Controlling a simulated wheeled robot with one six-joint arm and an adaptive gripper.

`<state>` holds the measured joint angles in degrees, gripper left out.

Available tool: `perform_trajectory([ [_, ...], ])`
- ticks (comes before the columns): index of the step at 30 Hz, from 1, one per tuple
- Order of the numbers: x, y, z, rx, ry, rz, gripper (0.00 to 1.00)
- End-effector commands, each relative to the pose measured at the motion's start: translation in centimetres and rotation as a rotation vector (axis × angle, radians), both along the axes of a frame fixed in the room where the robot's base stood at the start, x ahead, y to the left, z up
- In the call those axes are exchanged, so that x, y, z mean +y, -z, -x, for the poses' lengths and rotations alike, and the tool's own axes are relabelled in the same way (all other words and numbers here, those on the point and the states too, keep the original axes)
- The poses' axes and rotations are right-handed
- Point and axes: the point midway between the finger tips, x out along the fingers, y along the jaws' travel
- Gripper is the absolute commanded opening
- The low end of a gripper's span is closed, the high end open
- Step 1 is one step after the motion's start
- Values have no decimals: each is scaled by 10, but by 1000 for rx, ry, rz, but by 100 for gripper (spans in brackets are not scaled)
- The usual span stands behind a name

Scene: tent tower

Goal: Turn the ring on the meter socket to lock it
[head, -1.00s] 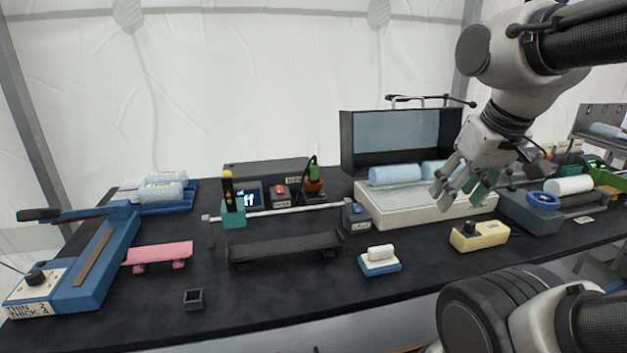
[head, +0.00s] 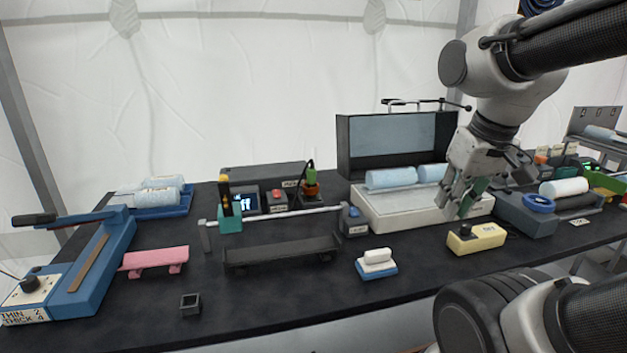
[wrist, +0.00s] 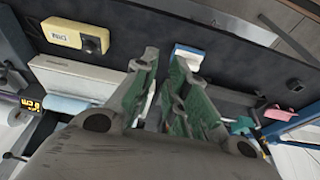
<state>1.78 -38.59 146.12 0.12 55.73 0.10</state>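The meter (head: 247,201) is a dark box with a lit display at the back middle of the bench in the head view. Right of it, a dark socket block carries an orange ring (head: 311,189) with a green plug (head: 311,176) upright in it and a black cable above. I cannot tell how far the ring is turned. My gripper (head: 453,205) hangs over the white light box on the right, well apart from the ring. Its green-padded fingers are apart and empty, as the wrist view (wrist: 165,65) also shows. The ring cannot be made out in the wrist view.
A raised metal rail (head: 280,214) runs in front of the meter and socket. The light box (head: 405,211), yellow box (head: 477,238) and white-and-blue block (head: 376,264) lie right. The bench's front middle is fairly clear.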

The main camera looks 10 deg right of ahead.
Motion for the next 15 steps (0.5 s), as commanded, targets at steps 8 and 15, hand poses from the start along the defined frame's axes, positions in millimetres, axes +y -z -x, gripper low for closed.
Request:
perform_trajectory([
  [8,2,34,-79,201,203,-164,0],
  [15,17,76,-195,279,738,-479,0],
])
